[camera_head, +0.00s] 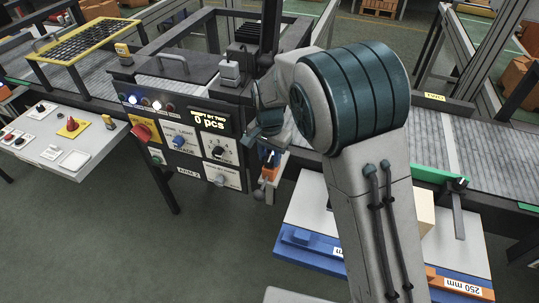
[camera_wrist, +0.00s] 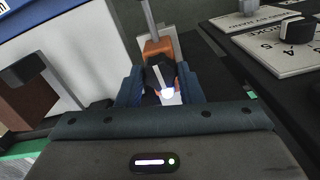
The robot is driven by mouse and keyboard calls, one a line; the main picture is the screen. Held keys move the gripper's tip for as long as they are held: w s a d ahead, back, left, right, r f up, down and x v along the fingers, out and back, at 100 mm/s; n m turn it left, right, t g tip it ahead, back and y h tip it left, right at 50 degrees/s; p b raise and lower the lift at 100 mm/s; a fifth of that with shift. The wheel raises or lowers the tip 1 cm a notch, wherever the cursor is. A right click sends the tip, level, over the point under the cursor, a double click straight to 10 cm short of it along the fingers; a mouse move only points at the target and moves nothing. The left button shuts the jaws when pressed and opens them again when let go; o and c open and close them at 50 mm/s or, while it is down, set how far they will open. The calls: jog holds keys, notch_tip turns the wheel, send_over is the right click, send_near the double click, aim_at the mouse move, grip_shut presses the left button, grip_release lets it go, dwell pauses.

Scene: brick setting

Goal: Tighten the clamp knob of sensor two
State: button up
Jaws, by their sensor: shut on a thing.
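An orange clamp body (camera_wrist: 157,47) sits on a grey rod against a pale plate in the wrist view. It also shows as a small orange patch (camera_head: 270,170) beside the control panel in the head view. My gripper (camera_wrist: 160,84) has its two blue fingers on either side of a dark knob (camera_wrist: 158,76) in front of the orange body, and is shut on it. A bright white patch shows at the knob's lower end. In the head view my gripper (camera_head: 267,153) is small and partly covered by my arm. I see no label for sensor two.
The control panel (camera_head: 202,144) with dials and a "0 pcs" display stands just left of my gripper. Its dial plate (camera_wrist: 284,46) is close on the right in the wrist view. A conveyor (camera_head: 460,150) runs behind. A white-topped table (camera_head: 312,215) is below right.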

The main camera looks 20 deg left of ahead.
aim_at(270, 158)
jog(key=o, duration=1)
jog(key=shift+c, duration=0.2)
jog(key=shift+r, duration=0.1)
notch_tip(270, 158, up, 14)
jog(key=b, duration=0.1)
